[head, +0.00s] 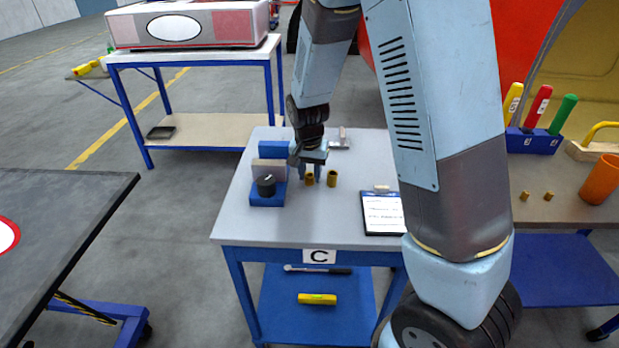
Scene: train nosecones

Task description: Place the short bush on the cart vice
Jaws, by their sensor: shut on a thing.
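The cart vice (268,196) is blue with a grey jaw block and a black knob, at the left of the cart top. The short bush (309,179) is a small brass-coloured cylinder just right of the vice. My gripper (309,173) points down and is shut on this bush from above; its fingers hide part of it. The bush is upright, at or just above the cart top; I cannot tell if it touches. A second, taller bush (332,179) stands upright just to the right, apart from the gripper.
The grey cart top (240,222) is clear at the front. A clipboard (382,213) lies at its right, and a small grey metal part (340,140) sits behind the gripper. My arm hides the cart's right side. A bench at right holds coloured-handled tools (538,108) and an orange cup (600,180).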

